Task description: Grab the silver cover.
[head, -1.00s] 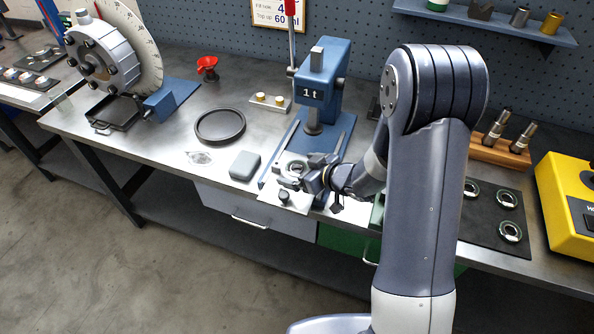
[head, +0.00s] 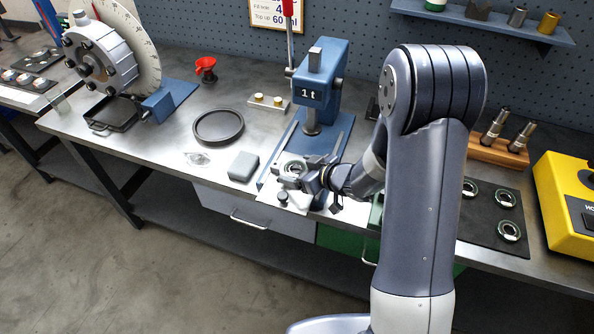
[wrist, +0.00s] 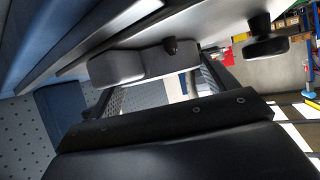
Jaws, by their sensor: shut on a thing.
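A flat silver plate, which I take for the silver cover (head: 269,203), is at the front of the workbench, before the blue press. A black knob (head: 283,197) stands on it. The plate also shows as a pale surface in the wrist view (wrist: 215,22), with a free black knob (wrist: 265,45) at right. My gripper (head: 287,182) is over the plate and shut on part of it. The exact grip is partly hidden.
The blue press (head: 322,80) stands right behind my gripper, with a metal ring (head: 292,166) at its base. A grey box (head: 243,166) and a black round tray (head: 218,126) lie to the left. A black mat (head: 485,235) with rings is at right.

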